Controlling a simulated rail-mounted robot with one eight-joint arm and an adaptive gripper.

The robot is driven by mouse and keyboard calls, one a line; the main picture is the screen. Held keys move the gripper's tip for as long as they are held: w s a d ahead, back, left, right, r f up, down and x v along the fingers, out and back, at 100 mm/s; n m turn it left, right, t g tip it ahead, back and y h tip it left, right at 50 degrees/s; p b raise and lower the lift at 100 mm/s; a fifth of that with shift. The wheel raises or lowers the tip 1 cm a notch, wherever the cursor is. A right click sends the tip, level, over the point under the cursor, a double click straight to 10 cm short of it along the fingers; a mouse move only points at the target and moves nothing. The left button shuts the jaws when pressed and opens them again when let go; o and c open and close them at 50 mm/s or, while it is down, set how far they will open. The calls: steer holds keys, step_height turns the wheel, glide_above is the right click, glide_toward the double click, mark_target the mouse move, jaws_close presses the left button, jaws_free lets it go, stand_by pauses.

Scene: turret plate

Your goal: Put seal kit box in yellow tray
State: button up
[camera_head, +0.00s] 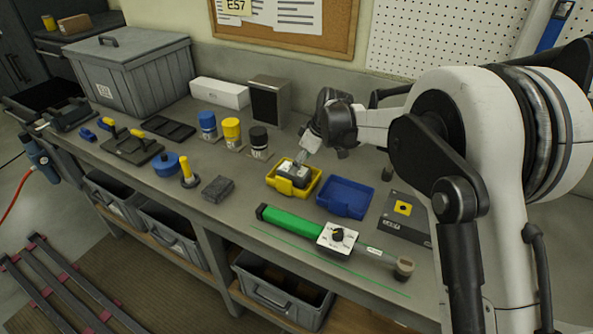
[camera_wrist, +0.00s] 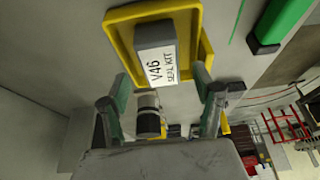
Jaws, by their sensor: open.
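The seal kit box (camera_head: 293,173), dark with a white label, lies inside the yellow tray (camera_head: 273,181) on the bench. In the wrist view the label of the seal kit box (camera_wrist: 160,66) reads "V46 SEAL KIT", and the yellow tray (camera_wrist: 112,20) surrounds it. My gripper (camera_head: 302,158) is just above the tray, close to the box. In the wrist view my gripper (camera_wrist: 161,78) is open, its fingers apart on either side of the box's label end. Whether a finger touches the box cannot be told. The gripper partly hides the tray's far side in the head view.
An empty blue tray (camera_head: 346,197) stands right of the yellow one. A green torque tool (camera_head: 293,223) lies in front. Blue, yellow and black capped bottles (camera_head: 232,134) stand behind left. A dark grey block (camera_head: 218,188) lies left. A dark box (camera_head: 405,217) is at right.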

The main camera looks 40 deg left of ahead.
steer(key=v, duration=0.6)
steer(key=shift+r+b, duration=0.3)
steer(key=shift+b, duration=0.05)
steer(key=shift+d, duration=0.15)
steer(key=s+d+r+m+t, duration=0.1)
steer(key=d+r+m, duration=0.3)
steer(key=d, duration=0.8)
steer(key=d+r+m+t+h, duration=0.1)
steer(key=d+r+m+t, duration=0.1)
steer(key=d+r, duration=0.7)
steer(key=s+d+r+m+t, duration=0.1)
steer(key=d+r+m, duration=0.2)
steer(key=d, duration=1.1)
steer(key=s+d+f+m+t+h, duration=0.1)
steer(key=s+d+m, duration=0.4)
steer(key=s+d, duration=0.5)
steer(key=s+d+f+m+t+h, duration=0.2)
steer(key=s+d, duration=0.8)
steer(key=d, duration=0.6)
step_height(320, 180, down, 2)
steer(key=m+t, duration=0.1)
steer(key=m, duration=0.2)
steer(key=shift+d+f+m+h, duration=0.2)
steer(key=shift+d+m+h, duration=0.1)
steer(key=shift+d+m, duration=0.1)
steer(key=shift+s, duration=0.1)
